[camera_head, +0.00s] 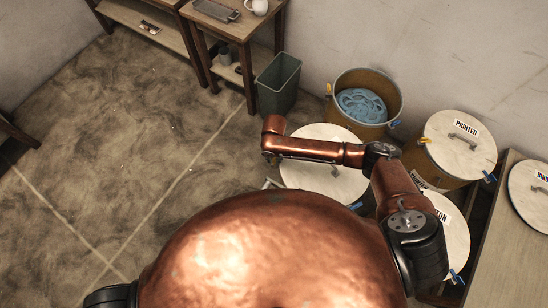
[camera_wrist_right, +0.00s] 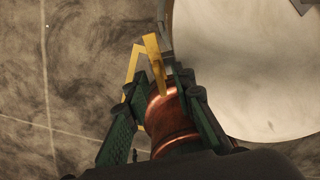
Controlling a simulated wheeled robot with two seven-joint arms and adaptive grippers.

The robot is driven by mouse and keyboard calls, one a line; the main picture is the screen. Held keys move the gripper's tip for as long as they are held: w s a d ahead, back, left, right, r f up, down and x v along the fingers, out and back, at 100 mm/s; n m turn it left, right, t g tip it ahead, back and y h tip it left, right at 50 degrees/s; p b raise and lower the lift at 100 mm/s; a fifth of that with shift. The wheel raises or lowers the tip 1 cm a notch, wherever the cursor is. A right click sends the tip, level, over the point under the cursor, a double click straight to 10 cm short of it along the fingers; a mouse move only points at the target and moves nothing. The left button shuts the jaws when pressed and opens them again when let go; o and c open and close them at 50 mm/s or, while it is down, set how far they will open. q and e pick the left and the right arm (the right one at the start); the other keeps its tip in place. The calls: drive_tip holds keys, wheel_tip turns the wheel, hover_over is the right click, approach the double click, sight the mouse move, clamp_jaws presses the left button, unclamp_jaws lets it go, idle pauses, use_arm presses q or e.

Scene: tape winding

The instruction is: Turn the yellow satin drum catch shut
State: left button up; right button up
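The yellow catch (camera_wrist_right: 149,45) shows in the right wrist view as a bent bar beside the left edge of a pale round drum lid (camera_wrist_right: 240,65). My right gripper (camera_wrist_right: 158,80) has its two fingers apart, one on each side of the lower part of the catch. I cannot tell whether they touch it. In the head view that lid (camera_head: 318,184) lies behind my right arm, and the gripper is small and mostly hidden at the lid's left edge. The catch cannot be made out there. My left gripper is out of view.
An open drum with blue cloth (camera_head: 361,105) stands behind, and a drum marked PRINTED (camera_head: 460,145) stands at right. Another labelled lid (camera_head: 455,235) is partly behind my arm. A green bin (camera_head: 279,84) and wooden tables (camera_head: 228,25) stand behind. The floor at left is clear.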

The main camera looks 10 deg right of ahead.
drive_tip(key=shift+f, duration=0.1)
drive_tip(key=shift+c, duration=0.6)
clamp_jaws()
